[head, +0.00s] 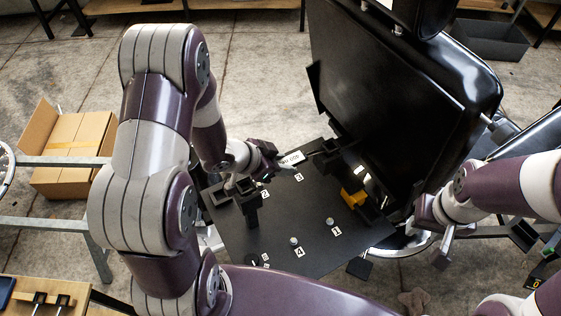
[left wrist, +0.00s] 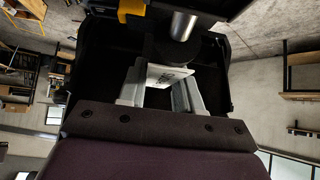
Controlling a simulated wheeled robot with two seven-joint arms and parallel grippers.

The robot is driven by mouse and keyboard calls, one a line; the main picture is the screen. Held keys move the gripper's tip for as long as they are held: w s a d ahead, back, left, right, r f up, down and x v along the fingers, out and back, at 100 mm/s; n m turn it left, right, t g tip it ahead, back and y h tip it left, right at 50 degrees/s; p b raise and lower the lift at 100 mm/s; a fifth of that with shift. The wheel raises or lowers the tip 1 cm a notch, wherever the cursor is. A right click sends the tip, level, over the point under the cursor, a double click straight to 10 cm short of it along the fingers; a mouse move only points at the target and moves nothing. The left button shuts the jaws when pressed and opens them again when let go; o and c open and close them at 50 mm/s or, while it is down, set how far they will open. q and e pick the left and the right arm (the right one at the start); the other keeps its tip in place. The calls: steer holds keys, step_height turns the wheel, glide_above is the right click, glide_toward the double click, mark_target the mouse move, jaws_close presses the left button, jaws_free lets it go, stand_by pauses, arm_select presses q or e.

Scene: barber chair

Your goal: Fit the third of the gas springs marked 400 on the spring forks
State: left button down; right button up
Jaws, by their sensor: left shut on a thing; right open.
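My left gripper (head: 272,160) is shut on a gas spring with a white label (head: 291,158), above the far part of the black plate (head: 285,225). The label's print is too small to read surely. In the left wrist view, the white label of the gas spring (left wrist: 168,76) shows between the fingers of my left gripper (left wrist: 160,92). A dark collar and a silver rod lie beyond it. The spring's far end meets dark parts near the backrest; I cannot tell whether it touches a fork. My right gripper (head: 438,225) is open and empty, right of the plate.
The black backrest (head: 400,90) stands behind the plate. Number tags and small pegs (head: 294,241) are on the plate. A yellow part (head: 353,198) sits at its right edge. A cardboard box (head: 70,150) is on the floor at left; a dark bin (head: 492,40) is at back right.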

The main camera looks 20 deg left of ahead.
arm_select(q)
steer(key=shift+f+b, duration=0.85)
steer(key=shift+f, duration=0.3)
steer(key=shift+s+r, duration=0.1)
steer(key=shift+r+p, duration=0.75)
steer(key=shift+p, duration=0.2)
steer(key=shift+p, duration=0.4)
stand_by(0.3)
steer(key=shift+p, duration=0.3)
